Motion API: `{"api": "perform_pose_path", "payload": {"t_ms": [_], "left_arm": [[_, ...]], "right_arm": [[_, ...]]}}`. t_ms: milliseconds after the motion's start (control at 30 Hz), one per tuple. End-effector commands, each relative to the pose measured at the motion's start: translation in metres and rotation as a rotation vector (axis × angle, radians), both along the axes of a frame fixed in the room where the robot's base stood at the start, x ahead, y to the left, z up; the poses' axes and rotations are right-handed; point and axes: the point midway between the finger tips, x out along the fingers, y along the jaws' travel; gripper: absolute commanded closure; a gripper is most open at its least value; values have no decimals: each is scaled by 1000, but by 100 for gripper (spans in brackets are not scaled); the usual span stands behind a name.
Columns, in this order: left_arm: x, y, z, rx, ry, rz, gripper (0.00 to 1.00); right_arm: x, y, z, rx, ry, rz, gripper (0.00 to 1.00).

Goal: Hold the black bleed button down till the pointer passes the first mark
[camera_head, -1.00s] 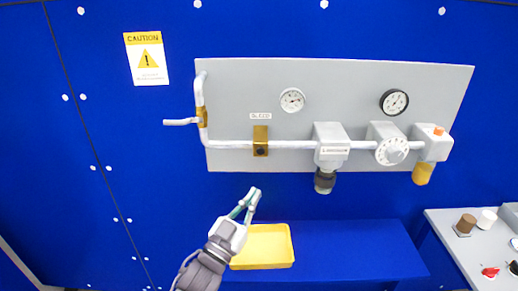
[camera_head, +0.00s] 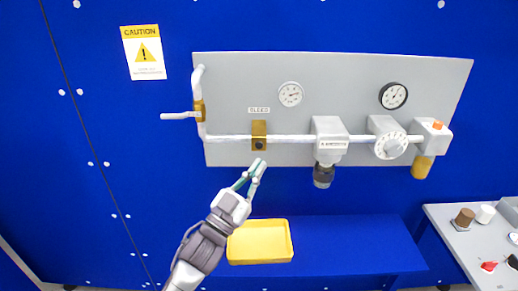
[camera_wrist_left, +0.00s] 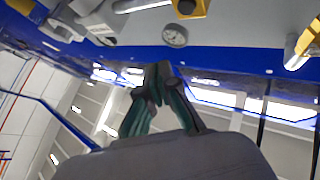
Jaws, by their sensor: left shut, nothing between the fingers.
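The black bleed button (camera_head: 259,144) sits on a brass block (camera_head: 259,129) on the white pipe, below a small "BLEED" label (camera_head: 259,110). A white-faced gauge (camera_head: 291,94) is just above and right of it; its pointer is too small to read. A second gauge with a black rim (camera_head: 393,96) is further right. My left gripper (camera_head: 257,168) is shut and empty, with its fingertips just below the brass block and apart from it in the picture. The left wrist view shows the closed fingers (camera_wrist_left: 160,80), with the brass block (camera_wrist_left: 190,8) and the gauge (camera_wrist_left: 175,35) above them. My right gripper is not in view.
A grey regulator (camera_head: 329,137), a dial knob (camera_head: 391,145) and an orange-topped valve (camera_head: 432,136) line the pipe to the right. A lever handle (camera_head: 180,116) sticks out left. A yellow tray (camera_head: 260,242) stands on the blue shelf (camera_head: 350,245) below.

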Motion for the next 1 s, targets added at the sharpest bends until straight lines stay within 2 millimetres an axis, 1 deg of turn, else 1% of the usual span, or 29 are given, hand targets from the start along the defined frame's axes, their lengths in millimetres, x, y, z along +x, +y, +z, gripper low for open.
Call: {"api": "perform_pose_path", "payload": {"t_ms": [33, 200, 400, 600, 1000], "left_arm": [[9, 0, -3, 2, -2, 1, 100], [32, 0, -2, 1, -2, 1, 100], [51, 0, -1, -1, -1, 0, 100], [58, 0, 0, 0, 0, 0, 100], [58, 0, 0, 0, 0, 0, 100]], "right_arm": [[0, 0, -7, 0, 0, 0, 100], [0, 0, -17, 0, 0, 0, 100], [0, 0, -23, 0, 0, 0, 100], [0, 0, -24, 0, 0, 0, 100], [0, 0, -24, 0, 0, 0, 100]]}}
